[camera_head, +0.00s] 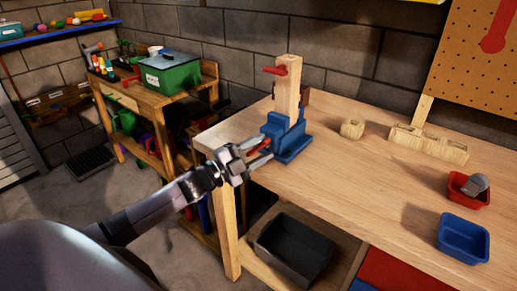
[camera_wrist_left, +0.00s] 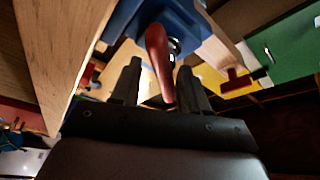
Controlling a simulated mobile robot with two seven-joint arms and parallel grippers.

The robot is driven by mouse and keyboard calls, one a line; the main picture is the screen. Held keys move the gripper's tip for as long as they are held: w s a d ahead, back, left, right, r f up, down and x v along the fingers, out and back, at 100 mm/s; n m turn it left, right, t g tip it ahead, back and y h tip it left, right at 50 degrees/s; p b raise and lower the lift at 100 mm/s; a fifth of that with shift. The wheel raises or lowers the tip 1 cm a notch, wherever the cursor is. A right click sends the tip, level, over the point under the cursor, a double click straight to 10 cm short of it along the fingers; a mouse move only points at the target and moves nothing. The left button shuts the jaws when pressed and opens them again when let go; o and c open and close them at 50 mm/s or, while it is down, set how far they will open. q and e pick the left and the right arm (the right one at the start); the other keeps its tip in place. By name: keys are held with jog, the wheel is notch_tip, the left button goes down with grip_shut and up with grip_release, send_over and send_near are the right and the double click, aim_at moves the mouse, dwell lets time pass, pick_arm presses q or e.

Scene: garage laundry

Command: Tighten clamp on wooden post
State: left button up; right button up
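The wooden post (camera_head: 288,88) stands upright in the blue clamp (camera_head: 291,147) at the left end of the workbench. A red piece (camera_head: 275,70) sticks out to the left near the post's top. The clamp's red handle (camera_head: 260,146) is at its front left. In the left wrist view, the red handle (camera_wrist_left: 158,52) hangs from the blue clamp (camera_wrist_left: 190,16) toward the gap between my fingers. My left gripper (camera_head: 262,151) is at the handle; its fingers (camera_wrist_left: 158,84) are apart, with gaps visible beside the handle. My right gripper is out of view.
On the workbench (camera_head: 345,165) are a small wooden block (camera_head: 352,129), a longer wooden block (camera_head: 428,145), a red bin (camera_head: 467,193) and a blue bin (camera_head: 463,239). A dark tray (camera_head: 294,250) is on the shelf below. The bench middle is clear.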

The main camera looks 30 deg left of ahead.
pick_arm(q)
jog(key=p+v, duration=0.1)
jog(key=v, duration=0.7)
jog(key=shift+d+f, duration=0.3)
jog(key=shift+f, duration=0.1)
jog(key=shift+s, duration=0.1)
dwell(0.4)
jog(key=v, duration=0.7)
jog(key=shift+b, duration=0.35)
